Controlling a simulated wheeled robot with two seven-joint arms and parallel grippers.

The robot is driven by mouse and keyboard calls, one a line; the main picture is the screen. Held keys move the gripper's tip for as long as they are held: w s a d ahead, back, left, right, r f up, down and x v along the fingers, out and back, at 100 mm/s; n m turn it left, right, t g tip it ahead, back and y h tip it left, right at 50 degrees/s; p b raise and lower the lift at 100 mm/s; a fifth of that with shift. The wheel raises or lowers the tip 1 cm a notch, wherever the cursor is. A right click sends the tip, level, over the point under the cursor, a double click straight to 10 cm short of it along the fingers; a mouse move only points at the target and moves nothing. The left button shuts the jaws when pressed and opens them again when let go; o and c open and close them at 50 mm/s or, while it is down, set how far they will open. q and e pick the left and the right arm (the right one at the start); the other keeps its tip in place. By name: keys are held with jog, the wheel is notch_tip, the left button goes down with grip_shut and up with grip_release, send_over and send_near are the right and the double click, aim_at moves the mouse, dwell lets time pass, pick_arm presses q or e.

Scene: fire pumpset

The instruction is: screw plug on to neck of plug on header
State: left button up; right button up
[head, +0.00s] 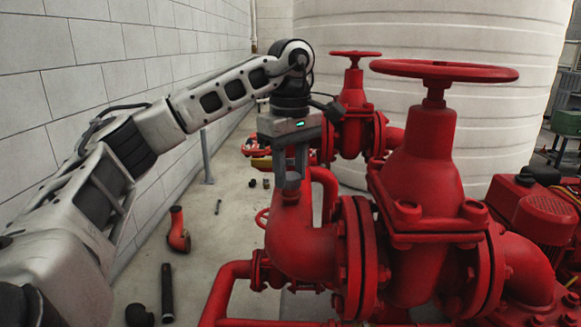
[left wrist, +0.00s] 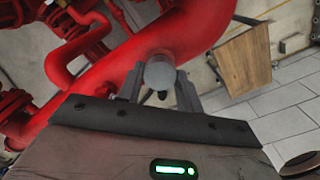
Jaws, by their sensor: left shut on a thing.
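My left gripper (head: 291,187) points straight down over the red header pipe (head: 300,245), at its elbow left of the big valve. In the left wrist view, my left gripper's fingers (left wrist: 159,92) are closed on either side of a round grey plug (left wrist: 160,72). The plug sits directly over the red header pipe (left wrist: 200,50). The neck on the header is hidden under the plug and fingers, so I cannot tell how far the plug is seated. My right gripper is not in view.
A big red valve with a handwheel (head: 443,70) stands right of the gripper, and a smaller valve (head: 353,100) behind. A wooden board (left wrist: 243,60) shows in the left wrist view.

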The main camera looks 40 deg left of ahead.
pick_arm(q)
jog(key=shift+f, duration=0.55)
jog(key=shift+r+m+p, duration=0.2)
jog(key=shift+m+p, duration=0.15)
jog(key=shift+m, duration=0.25)
jog(key=shift+m+p, duration=0.45)
jog(key=shift+m, duration=0.25)
jog(key=shift+m+p, duration=0.35)
jog(key=shift+m, duration=0.55)
jog(key=shift+f, duration=0.15)
